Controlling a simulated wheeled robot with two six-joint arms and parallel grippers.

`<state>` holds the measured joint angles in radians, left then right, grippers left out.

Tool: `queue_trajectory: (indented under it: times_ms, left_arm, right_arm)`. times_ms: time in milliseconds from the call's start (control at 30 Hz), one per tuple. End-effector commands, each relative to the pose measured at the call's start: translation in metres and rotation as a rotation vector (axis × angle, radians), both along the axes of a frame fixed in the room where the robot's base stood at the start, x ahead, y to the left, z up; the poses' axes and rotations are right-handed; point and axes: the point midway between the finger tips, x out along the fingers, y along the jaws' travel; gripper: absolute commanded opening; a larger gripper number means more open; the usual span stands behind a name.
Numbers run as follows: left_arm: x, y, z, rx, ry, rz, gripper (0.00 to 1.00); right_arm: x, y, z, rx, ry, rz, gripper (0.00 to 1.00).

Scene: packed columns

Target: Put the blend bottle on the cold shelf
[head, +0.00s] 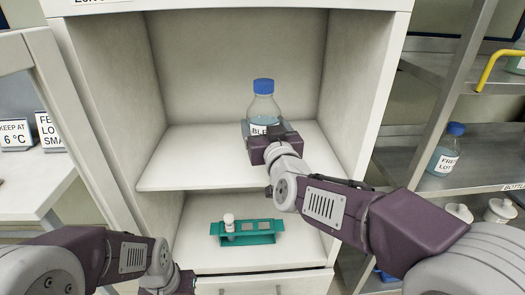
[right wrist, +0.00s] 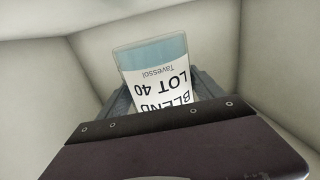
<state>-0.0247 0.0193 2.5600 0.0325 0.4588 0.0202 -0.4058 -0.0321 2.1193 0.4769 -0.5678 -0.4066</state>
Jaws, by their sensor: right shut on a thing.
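The blend bottle (head: 263,103) is clear with a blue cap, pale blue liquid and a white label. It is upright over the upper shelf (head: 190,165) inside the white cabinet. My right gripper (head: 254,130) is shut on it from the front; the gripper hides its base, so I cannot tell whether it touches the shelf. In the right wrist view the bottle (right wrist: 152,72) sits between the fingers, its label reading "BLEND LOT 40" upside down. My left arm is at the lower left of the head view; its fingertips are not visible.
A teal rack (head: 247,232) with a white-capped vial stands on the lower shelf. Cabinet side walls close in left and right. A metal rack at right holds another blue-capped bottle (head: 445,150). Signs, one reading "KEEP AT 6 °C" (head: 14,134), stand on a left table.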

Motion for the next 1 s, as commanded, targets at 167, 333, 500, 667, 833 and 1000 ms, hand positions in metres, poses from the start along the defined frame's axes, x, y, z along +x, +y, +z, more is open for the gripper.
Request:
queue_trajectory:
  times_ms: [167,333,500,667,833,1000]
  left_arm:
    - [0.000,0.000,-0.007,0.000,0.000,0.000,0.36]
    - [0.000,0.000,-0.008,0.000,0.000,0.000,0.36]
    - [0.000,0.000,-0.024,0.000,0.000,0.000,0.36]
    - [0.000,0.000,-0.026,0.000,0.000,0.000,0.36]
    - [0.000,0.000,-0.026,0.000,0.000,0.000,0.36]
    - [0.000,0.000,-0.032,0.000,0.000,0.000,0.36]
  right_arm:
    - [0.018,-0.003,-0.008,0.001,-0.007,-0.001,0.04]
    - [0.018,-0.003,-0.011,0.002,-0.006,0.001,0.04]
    - [0.018,-0.003,-0.040,0.001,-0.004,0.001,0.04]
    - [0.018,-0.003,-0.049,0.002,-0.007,0.001,0.04]
    - [0.018,-0.003,-0.048,0.002,-0.007,0.001,0.04]
    - [0.018,-0.003,-0.054,0.002,-0.007,0.001,0.04]
